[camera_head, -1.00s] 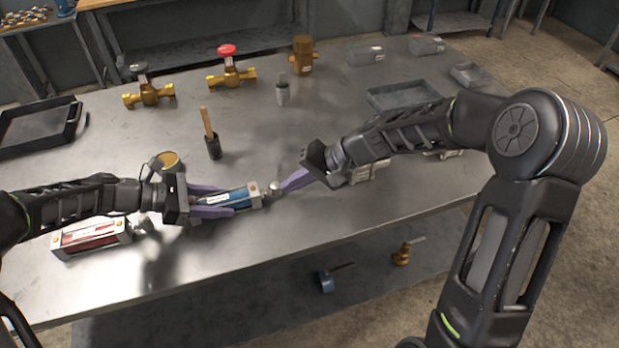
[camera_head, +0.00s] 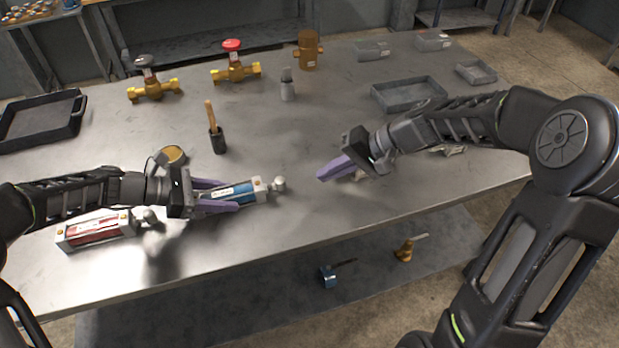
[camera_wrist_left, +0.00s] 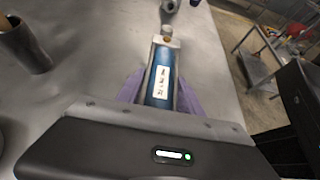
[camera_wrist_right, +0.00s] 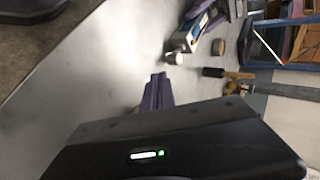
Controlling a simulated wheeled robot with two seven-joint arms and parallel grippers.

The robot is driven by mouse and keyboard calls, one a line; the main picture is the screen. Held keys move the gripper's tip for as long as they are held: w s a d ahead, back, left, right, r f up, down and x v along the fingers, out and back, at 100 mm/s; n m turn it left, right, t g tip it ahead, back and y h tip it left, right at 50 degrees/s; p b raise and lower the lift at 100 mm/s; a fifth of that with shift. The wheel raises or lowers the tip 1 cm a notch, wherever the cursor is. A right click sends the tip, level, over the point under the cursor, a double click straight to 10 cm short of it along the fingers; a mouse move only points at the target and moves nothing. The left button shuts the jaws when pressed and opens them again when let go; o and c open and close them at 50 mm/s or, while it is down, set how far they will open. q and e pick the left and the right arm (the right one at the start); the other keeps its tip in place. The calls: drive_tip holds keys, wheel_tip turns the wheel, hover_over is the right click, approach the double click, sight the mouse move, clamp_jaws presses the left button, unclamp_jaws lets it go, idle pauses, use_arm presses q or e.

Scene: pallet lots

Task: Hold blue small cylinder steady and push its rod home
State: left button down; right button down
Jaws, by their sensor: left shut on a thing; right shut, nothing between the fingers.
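The blue small cylinder (camera_head: 243,191) lies on the table with silver end blocks and a white label. My left gripper (camera_head: 222,195) is shut on it, purple fingers along its two sides. The cylinder also shows in the left wrist view (camera_wrist_left: 161,82) between the fingers. Its rod's silver end (camera_head: 278,184) sits close to the right end block, with little bare rod visible. My right gripper (camera_head: 322,177) is shut and empty, to the right of the rod end and apart from it. In the right wrist view its fingers (camera_wrist_right: 158,78) are together, pointing toward the rod end (camera_wrist_right: 176,58).
A red cylinder (camera_head: 95,231) lies left, below my left arm. Grey trays (camera_head: 408,93) are at the back right. The table between the grippers is clear.

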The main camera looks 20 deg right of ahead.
drive_tip(key=v, duration=0.5)
use_arm(q)
drive_tip(key=c, duration=0.7)
unclamp_jaws()
drive_tip(key=v, duration=1.2)
